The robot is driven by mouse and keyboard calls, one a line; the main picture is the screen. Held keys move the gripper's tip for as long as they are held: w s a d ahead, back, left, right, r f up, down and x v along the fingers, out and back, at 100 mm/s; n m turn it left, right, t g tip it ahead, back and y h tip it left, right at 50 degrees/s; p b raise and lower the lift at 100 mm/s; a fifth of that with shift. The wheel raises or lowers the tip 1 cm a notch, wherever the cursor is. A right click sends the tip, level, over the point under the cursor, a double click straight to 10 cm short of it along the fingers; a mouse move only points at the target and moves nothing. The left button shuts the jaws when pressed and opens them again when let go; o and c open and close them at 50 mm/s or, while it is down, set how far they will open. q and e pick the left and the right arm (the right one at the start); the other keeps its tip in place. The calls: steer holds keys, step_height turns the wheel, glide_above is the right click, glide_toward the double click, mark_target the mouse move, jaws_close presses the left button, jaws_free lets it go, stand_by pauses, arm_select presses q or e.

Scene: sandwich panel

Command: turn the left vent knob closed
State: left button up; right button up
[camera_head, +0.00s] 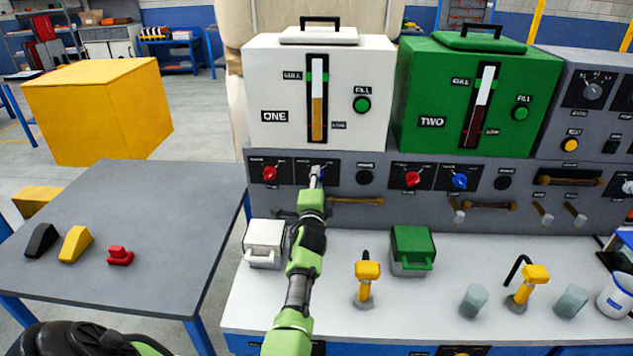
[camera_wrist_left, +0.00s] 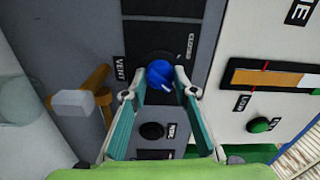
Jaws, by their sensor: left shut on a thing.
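The left vent knob is a round blue knob (camera_wrist_left: 160,73) beside a VENT label on the grey panel, under the white machine marked ONE (camera_head: 275,85). In the wrist view a small white mark shows at its lower edge. My left gripper (camera_wrist_left: 160,90) has a fingertip at either side of the knob and is shut on it. In the head view my left gripper (camera_head: 316,177) reaches up to the panel and covers most of the knob. My right gripper is in neither view.
A red knob (camera_head: 270,173) sits just left of the vent knob, and a black button (camera_head: 365,177) to its right. A brown handle (camera_head: 357,201) is below. Machine TWO (camera_head: 470,100) has its own red (camera_head: 413,179) and blue knobs (camera_head: 460,181). A white box (camera_head: 264,243) stands on the counter.

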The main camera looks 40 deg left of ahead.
arm_select(q)
steer(key=n+b, duration=0.1)
steer(key=n, duration=0.2)
steer(key=shift+n, duration=0.3)
steer(key=n, duration=0.2)
steer(key=n+b, duration=0.1)
steer(key=n, duration=0.1)
steer(key=shift+r+n, duration=0.2)
steer(key=shift+n, duration=0.1)
steer(key=n, duration=0.4)
steer(key=shift+r+n, duration=0.1)
steer(key=shift+n, duration=2.1)
steer(key=o, duration=1.1)
steer(key=shift+c, duration=0.2)
steer(key=shift+o, duration=0.2)
steer(key=shift+w+a+f, duration=0.1)
steer(key=shift+w+f, duration=0.05)
steer(key=shift+f, duration=0.1)
